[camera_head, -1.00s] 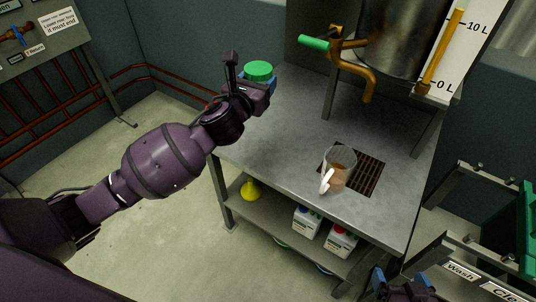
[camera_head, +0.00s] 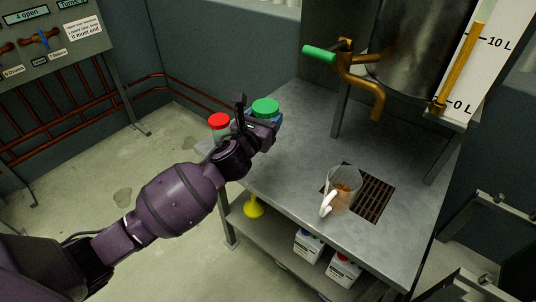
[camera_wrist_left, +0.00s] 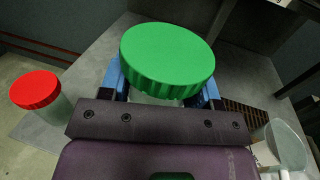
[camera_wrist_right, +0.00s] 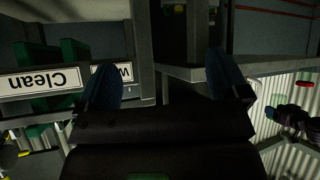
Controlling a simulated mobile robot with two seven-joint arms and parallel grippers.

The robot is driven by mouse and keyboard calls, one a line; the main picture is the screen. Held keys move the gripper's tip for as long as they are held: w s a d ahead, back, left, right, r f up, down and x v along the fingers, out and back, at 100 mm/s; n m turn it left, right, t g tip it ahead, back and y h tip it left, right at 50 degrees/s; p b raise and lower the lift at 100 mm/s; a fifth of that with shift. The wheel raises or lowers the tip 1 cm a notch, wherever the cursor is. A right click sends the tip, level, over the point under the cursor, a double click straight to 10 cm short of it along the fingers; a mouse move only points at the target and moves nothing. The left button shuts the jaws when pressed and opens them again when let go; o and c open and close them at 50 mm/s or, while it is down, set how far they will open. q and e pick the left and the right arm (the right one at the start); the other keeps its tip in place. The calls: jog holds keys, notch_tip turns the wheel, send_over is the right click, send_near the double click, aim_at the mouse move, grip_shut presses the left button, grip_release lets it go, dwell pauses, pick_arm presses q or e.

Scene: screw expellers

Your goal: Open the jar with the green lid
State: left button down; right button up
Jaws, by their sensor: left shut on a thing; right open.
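The jar with the green lid (camera_head: 265,106) is at the far left end of the steel table. My left gripper (camera_wrist_left: 160,95) is shut on the clear jar body just below the lid, one blue finger on each side.
A jar with a red lid (camera_head: 219,121) stands left of my left gripper. A clear jug (camera_head: 343,189) with brownish liquid stands by the drain grate (camera_head: 375,196). A brass tap (camera_head: 376,95) with a green handle hangs above the table. The table middle (camera_head: 300,150) is clear.

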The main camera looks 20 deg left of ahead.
pick_arm(q)
notch_tip(320, 180, down, 12)
jog(key=b, duration=0.4)
jog(key=shift+s, duration=0.1)
jog(key=shift+f+b, duration=0.25)
jog(key=shift+b, duration=0.15)
jog(key=shift+r, duration=0.25)
jog(key=shift+f, duration=0.2)
jog(key=shift+c, duration=1.7)
grip_release()
pick_arm(e)
jog(key=shift+g, duration=0.4)
jog(key=f, duration=0.3)
jog(key=s+f, duration=0.1)
jog(key=shift+d+f, duration=0.1)
jog(key=shift+f, duration=0.3)
jog(key=shift+w, duration=0.1)
